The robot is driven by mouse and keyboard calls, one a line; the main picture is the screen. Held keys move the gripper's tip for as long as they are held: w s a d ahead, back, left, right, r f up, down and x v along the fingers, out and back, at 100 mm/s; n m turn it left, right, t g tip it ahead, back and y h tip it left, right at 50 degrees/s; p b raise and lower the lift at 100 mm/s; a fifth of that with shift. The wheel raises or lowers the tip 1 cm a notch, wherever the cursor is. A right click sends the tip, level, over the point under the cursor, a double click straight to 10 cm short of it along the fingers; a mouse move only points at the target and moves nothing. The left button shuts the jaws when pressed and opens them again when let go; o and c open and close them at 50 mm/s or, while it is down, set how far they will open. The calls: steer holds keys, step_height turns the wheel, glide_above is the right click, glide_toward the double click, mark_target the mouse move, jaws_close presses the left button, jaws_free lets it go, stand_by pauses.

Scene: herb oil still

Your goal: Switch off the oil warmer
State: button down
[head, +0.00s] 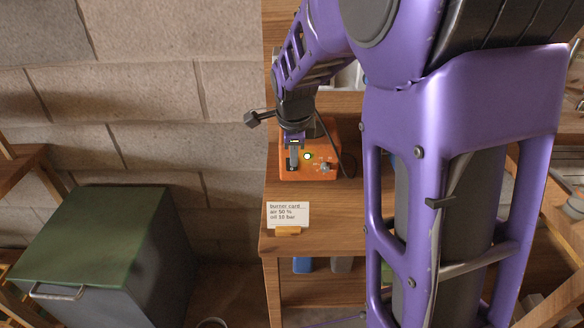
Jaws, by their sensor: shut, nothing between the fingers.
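The oil warmer appears to be the orange box (322,168) on the wooden shelf, with a lit yellow-green round lamp (307,156) and a small metallic knob or switch (325,167) on its front panel. My gripper (292,167) is shut and empty, pointing down at the left part of the box's front. Its tips overlap a dark spot there, and I cannot tell whether they touch it. My wrist hides the upper left of the box. A dark cable runs down its right side.
A green-lidded chest (92,232) stands at the lower left. A stone wall (150,95) lies behind. My arm hides much of the right side.

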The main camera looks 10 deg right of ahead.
steer(key=b+x, duration=0.2)
steer(key=x, duration=0.8)
steer(key=shift+s+f, duration=0.1)
steer(key=shift+f, duration=0.1)
steer(key=w, duration=0.2)
steer(key=shift+w+d, duration=0.2)
steer(key=shift+w, duration=0.1)
steer(key=shift+w+d, duration=0.15)
steer(key=shift+w, duration=0.55)
steer(key=shift+f, duration=0.1)
steer(key=shift+w+f, duration=0.15)
steer(key=shift+w, duration=0.15)
steer(key=shift+r, duration=0.2)
steer(key=shift+r+p, duration=0.55)
steer(key=shift+r, duration=0.15)
steer(key=shift+s, duration=0.15)
